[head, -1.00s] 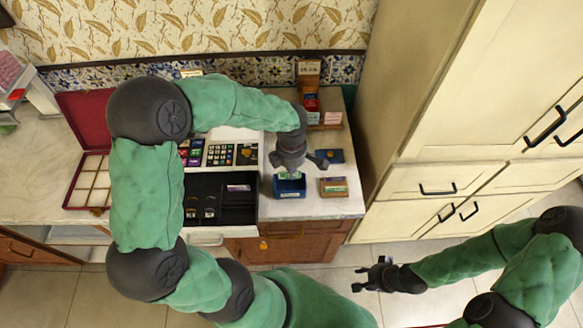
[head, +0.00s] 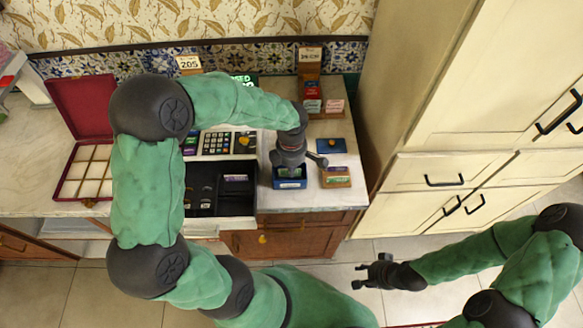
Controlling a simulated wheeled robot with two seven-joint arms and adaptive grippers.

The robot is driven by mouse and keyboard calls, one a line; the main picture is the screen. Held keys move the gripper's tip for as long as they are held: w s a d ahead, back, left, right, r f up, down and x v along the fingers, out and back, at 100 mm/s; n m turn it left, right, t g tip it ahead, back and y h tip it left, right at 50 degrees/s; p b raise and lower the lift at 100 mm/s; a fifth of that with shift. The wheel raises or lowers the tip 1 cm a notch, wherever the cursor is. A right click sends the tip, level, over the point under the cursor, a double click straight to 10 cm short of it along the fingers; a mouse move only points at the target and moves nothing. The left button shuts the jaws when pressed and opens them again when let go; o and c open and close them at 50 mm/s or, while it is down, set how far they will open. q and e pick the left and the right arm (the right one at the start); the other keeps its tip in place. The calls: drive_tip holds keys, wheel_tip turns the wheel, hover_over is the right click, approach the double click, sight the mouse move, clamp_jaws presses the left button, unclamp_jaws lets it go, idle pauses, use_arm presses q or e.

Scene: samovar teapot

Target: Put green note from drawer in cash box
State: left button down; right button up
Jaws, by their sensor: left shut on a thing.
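The blue cash box (head: 290,183) stands open on the counter, right of the cash register's open black drawer (head: 236,203). My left gripper (head: 291,168) points down at the box's opening, its fingers partly hidden by the wrist. It is shut on the green note (head: 290,173), of which only a small pale-green bit shows inside the box rim. The drawer holds a purple note (head: 235,178) and several coins. My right gripper (head: 366,275) is open and empty, over the floor in front of the counter.
A wooden box with notes or cards (head: 337,177) stands just right of the cash box. A dark blue flat piece (head: 332,146) lies behind it. A red case with compartments (head: 88,170) stands at the left. A wooden display stand (head: 311,95) is at the back.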

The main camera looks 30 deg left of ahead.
use_arm(q)
drive_tip(key=shift+b, duration=0.5)
idle(0.9)
drive_tip(key=c, duration=1.3)
unclamp_jaws()
drive_tip(key=shift+c, duration=0.2)
drive_tip(key=o, duration=0.4)
drive_tip(key=shift+r, duration=0.15)
wheel_tip(320, 180, up, 7)
drive_tip(key=p, duration=0.4)
